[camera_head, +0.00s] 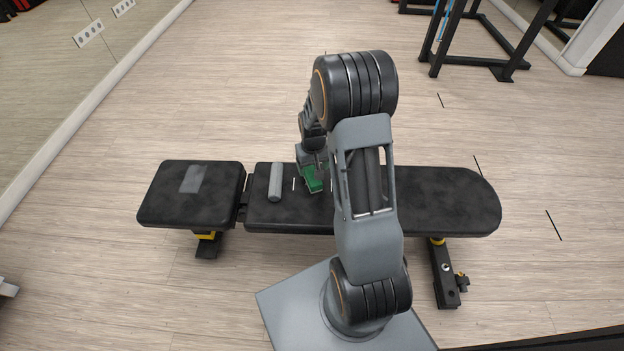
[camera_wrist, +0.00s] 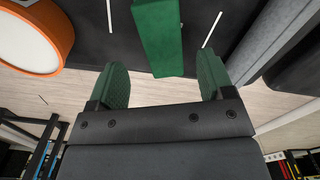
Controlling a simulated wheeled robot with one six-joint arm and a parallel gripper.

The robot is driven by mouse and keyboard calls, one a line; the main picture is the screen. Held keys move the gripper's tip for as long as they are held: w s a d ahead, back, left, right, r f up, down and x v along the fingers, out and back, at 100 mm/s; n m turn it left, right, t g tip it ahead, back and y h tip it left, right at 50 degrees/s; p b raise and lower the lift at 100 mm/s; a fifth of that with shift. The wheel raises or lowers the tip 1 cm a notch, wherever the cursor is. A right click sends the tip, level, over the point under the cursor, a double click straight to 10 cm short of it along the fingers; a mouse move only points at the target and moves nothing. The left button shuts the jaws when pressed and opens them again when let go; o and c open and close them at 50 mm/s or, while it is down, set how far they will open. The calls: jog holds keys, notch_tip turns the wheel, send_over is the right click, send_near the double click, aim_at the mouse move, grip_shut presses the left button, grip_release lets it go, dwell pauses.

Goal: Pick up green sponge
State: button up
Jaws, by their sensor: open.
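The green sponge (camera_wrist: 158,35) lies on the black bench, seen from close up in the wrist view. It shows as a small green block (camera_head: 315,184) on the bench in the head view, partly hidden by my gripper. My gripper (camera_wrist: 162,72) has two green-padded fingers spread apart, one to each side of the sponge's near end in the picture. Nothing is held between them. In the head view my gripper (camera_head: 310,165) is right over the sponge, and the exact height gap cannot be told.
A grey roller (camera_head: 275,182) lies left of the sponge on the black bench (camera_head: 440,200). Thin white sticks (camera_wrist: 212,29) lie near the sponge. An orange-rimmed round thing (camera_wrist: 62,32) shows at the wrist view's left. A flat grey item (camera_head: 193,179) lies on the bench's left pad.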

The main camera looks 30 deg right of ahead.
aim_at(312, 175)
jog(key=f+b, duration=0.1)
jog(key=f, duration=0.3)
jog(key=shift+a+f+b, duration=0.2)
jog(key=shift+f+b, duration=0.1)
jog(key=shift+b, duration=0.1)
jog(key=c, duration=1.1)
jog(key=shift+r, duration=0.15)
jog(key=shift+r+p, duration=0.35)
jog(key=shift+r, duration=0.3)
jog(key=s+r+p, duration=0.1)
jog(key=r, duration=0.1)
jog(key=s+a+r+p, duration=0.1)
jog(key=r, duration=0.2)
jog(key=s+a+r+p, duration=0.1)
jog(key=s+r, duration=0.1)
jog(key=r, duration=0.1)
jog(key=shift+a, duration=0.15)
jog(key=s+a+r+p, duration=0.1)
jog(key=s, duration=0.1)
jog(key=s+a+r, duration=0.1)
jog(key=s+a, duration=0.1)
jog(key=s, duration=0.1)
jog(key=s+a+r+p, duration=0.1)
jog(key=s, duration=0.2)
jog(key=shift+s+a+r+p, duration=0.1)
jog(key=shift+a+r+p, duration=0.15)
jog(key=shift+a+p, duration=0.1)
